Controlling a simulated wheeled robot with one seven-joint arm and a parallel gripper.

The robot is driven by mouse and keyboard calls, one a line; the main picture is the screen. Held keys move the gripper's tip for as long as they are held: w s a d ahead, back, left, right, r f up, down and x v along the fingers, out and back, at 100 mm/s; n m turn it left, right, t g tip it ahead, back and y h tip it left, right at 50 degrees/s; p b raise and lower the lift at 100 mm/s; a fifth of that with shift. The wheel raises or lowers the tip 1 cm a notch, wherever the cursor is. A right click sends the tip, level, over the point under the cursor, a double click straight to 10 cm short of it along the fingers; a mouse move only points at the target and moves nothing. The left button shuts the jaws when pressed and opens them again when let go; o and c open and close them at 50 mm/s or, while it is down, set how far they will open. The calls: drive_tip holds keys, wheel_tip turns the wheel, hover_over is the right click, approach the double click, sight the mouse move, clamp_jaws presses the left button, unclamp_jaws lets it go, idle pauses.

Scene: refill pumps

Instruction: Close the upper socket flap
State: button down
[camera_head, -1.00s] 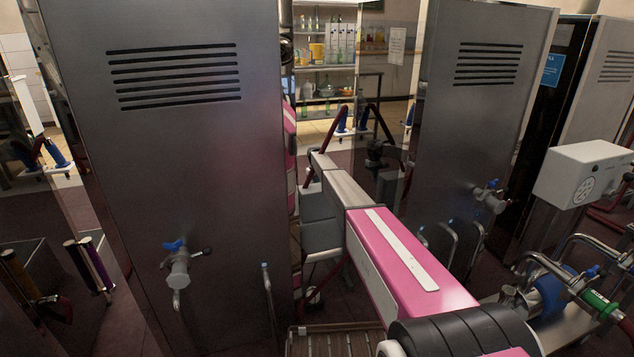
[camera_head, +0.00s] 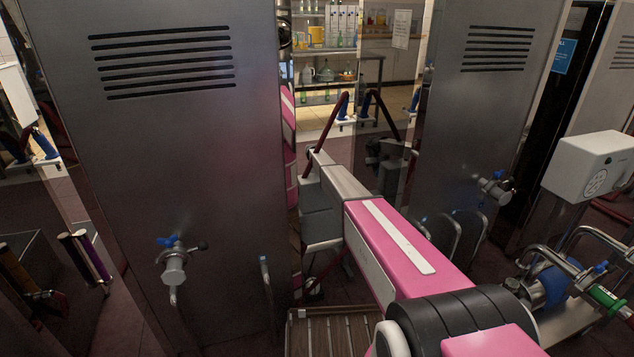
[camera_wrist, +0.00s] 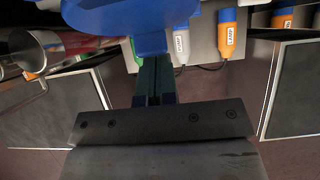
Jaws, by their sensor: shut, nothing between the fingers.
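My gripper (camera_wrist: 154,80) shows in the wrist view as dark greenish fingers, pressed together and empty, reaching up from a dark plate with screws. A large rounded blue part (camera_wrist: 115,14) lies at the top, right at or behind the fingertips; I cannot tell whether they touch it, nor whether it is the upper socket flap. Behind it, a pale panel (camera_wrist: 204,50) carries blue and orange labelled plugs, including an orange one (camera_wrist: 228,36) and a blue-topped white one (camera_wrist: 181,42). In the head view, my gripper and the socket flap cannot be made out beyond my pink arm.
In the head view, tall steel cabinets stand left (camera_head: 190,150) and right (camera_head: 465,120) of my arm, with valves jutting out. A wooden slatted platform (camera_head: 330,330) is below. A white box (camera_head: 590,165) and pipework are at right. A metal cylinder (camera_wrist: 38,50) is at left in the wrist view.

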drive_tip(key=shift+s+f+g, duration=0.15)
drive_tip(key=shift+g, duration=0.25)
drive_tip(key=shift+s+d, duration=0.1)
idle(0.3)
drive_tip(key=shift+s+d, duration=0.2)
drive_tip(key=shift+s, duration=0.55)
drive_tip(key=shift+w, duration=0.1)
